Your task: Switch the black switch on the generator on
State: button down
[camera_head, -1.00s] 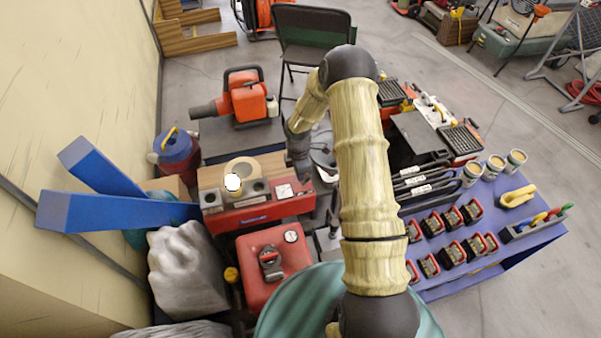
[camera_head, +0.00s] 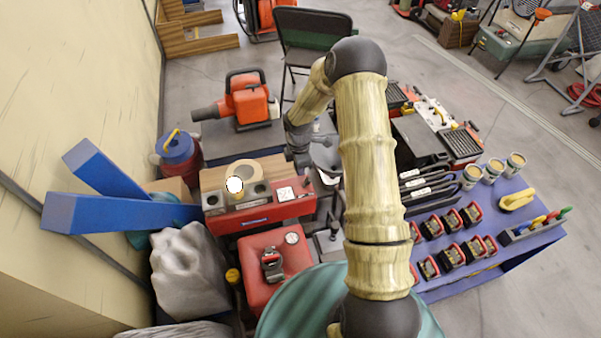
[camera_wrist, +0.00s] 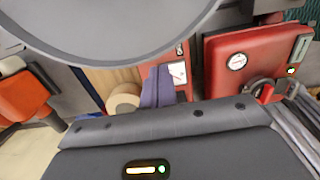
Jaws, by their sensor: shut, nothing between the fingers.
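A red machine with a fuel gauge and dark cap, apparently the generator (camera_head: 258,288), stands at lower centre in the head view. It also shows at the right of the wrist view (camera_wrist: 222,50). Just behind it is a red unit with a wooden top (camera_head: 262,216) and a white label panel (camera_head: 286,193). I cannot make out a black switch or its position on either. My gripper (camera_head: 325,178) is partly hidden in the head view, low beside the red unit's right end.
A tape roll (camera_head: 245,170) and a white-topped object (camera_head: 235,185) are on the red unit. Blue beams (camera_head: 110,212) and a grey rock-like lump (camera_head: 188,270) stand to the left. A purple table (camera_head: 520,240) with batteries and cans is at right. An orange machine (camera_head: 250,100) stands behind.

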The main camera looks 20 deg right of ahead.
notch_tip(320, 180, up, 14)
jog(key=a, duration=0.1)
jog(key=shift+p, duration=0.3)
jog(key=shift+r, duration=0.1)
jog(key=s+r+m+t+p, duration=0.2)
jog(key=s+r+m+p, duration=0.7)
jog(key=s+r+m, duration=0.9)
jog(key=s, duration=0.3)
jog(key=shift+s+a+r+t, duration=0.3)
jog(key=shift+s+a, duration=0.1)
